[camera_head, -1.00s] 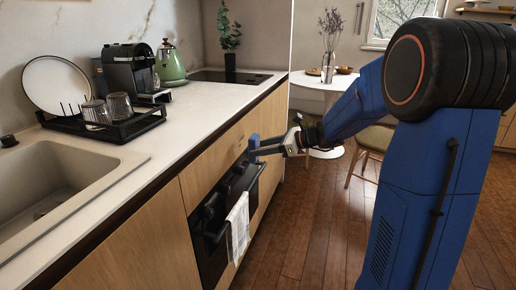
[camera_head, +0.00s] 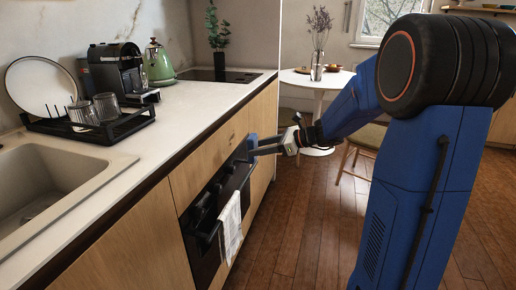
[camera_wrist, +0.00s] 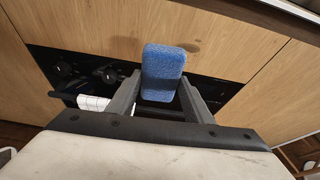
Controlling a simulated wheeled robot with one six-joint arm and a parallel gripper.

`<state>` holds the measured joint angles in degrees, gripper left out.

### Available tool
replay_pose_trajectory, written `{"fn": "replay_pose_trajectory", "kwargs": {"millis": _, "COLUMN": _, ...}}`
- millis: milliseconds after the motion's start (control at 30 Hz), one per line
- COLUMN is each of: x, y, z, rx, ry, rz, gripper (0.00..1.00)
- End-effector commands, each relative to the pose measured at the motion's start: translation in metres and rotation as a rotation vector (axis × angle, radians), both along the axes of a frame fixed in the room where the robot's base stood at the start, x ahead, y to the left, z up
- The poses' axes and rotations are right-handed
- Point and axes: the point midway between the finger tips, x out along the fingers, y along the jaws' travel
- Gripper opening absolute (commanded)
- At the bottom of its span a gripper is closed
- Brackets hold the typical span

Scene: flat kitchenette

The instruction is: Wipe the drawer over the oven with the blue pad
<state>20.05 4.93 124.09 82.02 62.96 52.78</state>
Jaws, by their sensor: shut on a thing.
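The blue pad (camera_wrist: 164,72) is held upright between the two grey fingers of my gripper (camera_wrist: 160,92), which is shut on it. In the head view the pad (camera_head: 252,142) is at the front of the wooden drawer (camera_head: 210,165), near its right end and just above the black oven (camera_head: 205,210). The pad covers part of the drawer front (camera_wrist: 105,28) in the wrist view. I cannot tell whether it touches the wood. A dark smudge (camera_wrist: 193,46) shows on the wood beside the pad's upper right.
A white towel (camera_head: 230,226) hangs on the oven handle, and black knobs (camera_wrist: 107,75) line the oven panel. The counter (camera_head: 185,117) juts out above the drawer. A dish rack (camera_head: 100,128) and coffee machine stand on it. A chair (camera_head: 362,150) stands behind my arm.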

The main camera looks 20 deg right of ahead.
Motion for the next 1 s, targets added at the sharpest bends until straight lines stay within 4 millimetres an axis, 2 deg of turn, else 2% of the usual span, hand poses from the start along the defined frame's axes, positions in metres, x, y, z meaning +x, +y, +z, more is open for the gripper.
{"fn": "replay_pose_trajectory", "kwargs": {"millis": 367, "x": 0.002, "y": 0.003, "z": 0.0, "rx": 0.0, "ry": 0.0, "rz": 0.001, "gripper": 0.28}}
{"fn": "replay_pose_trajectory", "kwargs": {"millis": 1000, "x": 0.033, "y": 0.047, "z": 0.0, "rx": 0.0, "ry": 0.0, "rz": 0.002, "gripper": 0.28}}
